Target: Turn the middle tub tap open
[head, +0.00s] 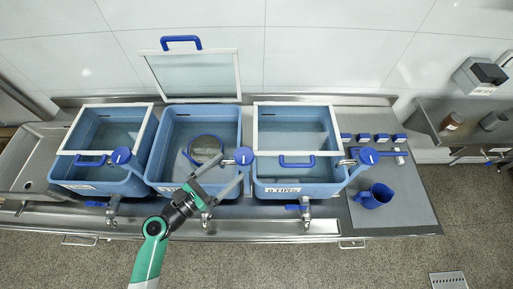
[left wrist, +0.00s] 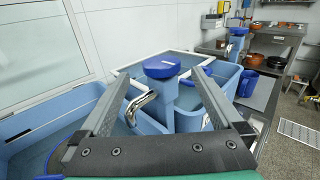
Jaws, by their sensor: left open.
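The middle tub (head: 166,132) is blue, with its glass lid (head: 195,74) raised at the back. At its right front corner stands a post with a round blue cap (head: 244,156) and a chrome spout (head: 228,161). The cap (left wrist: 162,66) and spout (left wrist: 141,106) also show in the left wrist view. My left gripper (head: 230,170) is open and empty above the tub's front right. In the wrist view the post appears between its fingers; contact cannot be told. A metal drain tap (head: 206,219) at the tub's front is partly hidden by my arm. My right gripper is out of view.
Blue tubs with closed lids stand left (head: 88,172) and right (head: 300,174), each with a similar capped post. Their front taps (head: 112,211) (head: 304,211) have blue levers. A blue jug (head: 373,196) stands at right. A round dark object (head: 205,148) lies in the middle tub.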

